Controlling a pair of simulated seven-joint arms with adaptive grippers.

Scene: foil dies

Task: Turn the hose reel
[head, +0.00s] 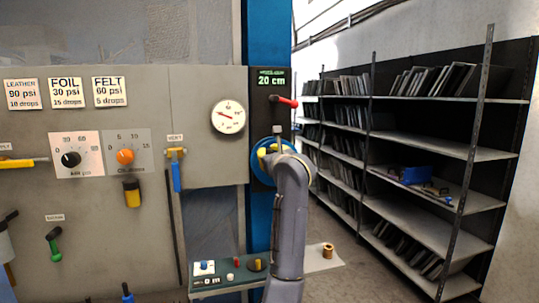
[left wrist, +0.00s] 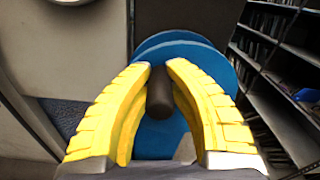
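The blue hose reel (head: 257,165) is on the blue column to the right of the grey panel, partly hidden behind my left arm in the head view. In the left wrist view the reel (left wrist: 180,45) is a blue disc with a dark cylindrical handle (left wrist: 160,95) standing out from it. My left gripper (head: 270,151) is at the reel. Its yellow fingers (left wrist: 161,68) are on both sides of the handle and appear closed on it. My right gripper is in neither view.
A red lever (head: 285,101) and a green display reading 20 cm (head: 271,79) are above the reel. A round gauge (head: 228,117) is to the left. A control box (head: 228,277) is below. Shelving (head: 420,147) stands at the right.

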